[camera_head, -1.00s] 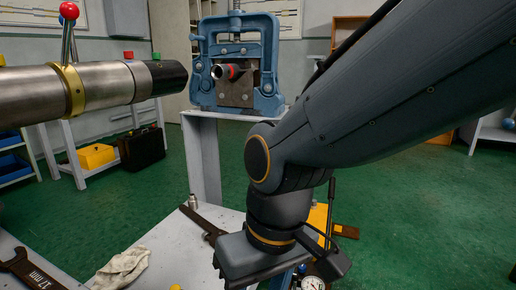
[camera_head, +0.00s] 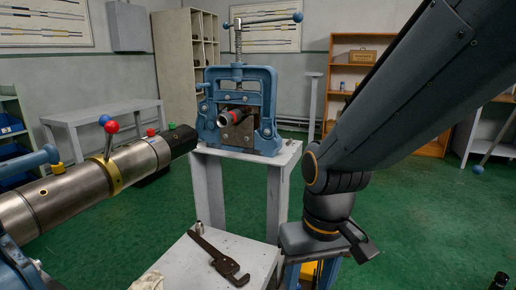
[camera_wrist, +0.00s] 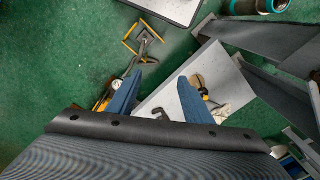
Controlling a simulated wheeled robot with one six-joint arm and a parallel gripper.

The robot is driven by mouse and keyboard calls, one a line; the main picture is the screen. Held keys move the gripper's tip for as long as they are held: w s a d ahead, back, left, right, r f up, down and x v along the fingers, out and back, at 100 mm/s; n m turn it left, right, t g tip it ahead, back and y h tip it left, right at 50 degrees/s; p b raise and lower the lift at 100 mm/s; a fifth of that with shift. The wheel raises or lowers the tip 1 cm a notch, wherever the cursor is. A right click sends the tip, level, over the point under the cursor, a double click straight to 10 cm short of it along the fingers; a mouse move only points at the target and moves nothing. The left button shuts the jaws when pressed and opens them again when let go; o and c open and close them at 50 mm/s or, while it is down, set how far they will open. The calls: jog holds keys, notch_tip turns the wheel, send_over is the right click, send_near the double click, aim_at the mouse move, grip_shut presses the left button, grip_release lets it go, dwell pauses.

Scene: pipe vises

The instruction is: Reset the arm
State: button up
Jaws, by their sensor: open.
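My arm (camera_head: 400,90) comes in from the upper right of the head view and bends at a joint, with the wrist (camera_head: 330,210) hanging down. My gripper (camera_wrist: 160,78) shows in the wrist view with its two blue fingers spread apart and nothing between them. In the head view the gripper is below the wrist, right of the low white table, and its fingertips are not clear.
A pipe wrench (camera_head: 218,257) lies on the low white table (camera_head: 180,262). A steel cylinder (camera_head: 75,200) with coloured ball handles reaches in from the left. A wooden shelf (camera_head: 345,44) stands at the back right. Green floor (camera_head: 440,215) right of the arm is mostly open.

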jog(key=s+d+r+m+p, duration=0.2)
jog(key=d+r+p, duration=0.8)
jog(key=r+p, duration=0.2)
jog(key=shift+s+m+h+p, duration=0.2)
jog(key=shift+m+h+p, duration=0.15)
jog(key=shift+p, duration=1)
dwell(5.5)
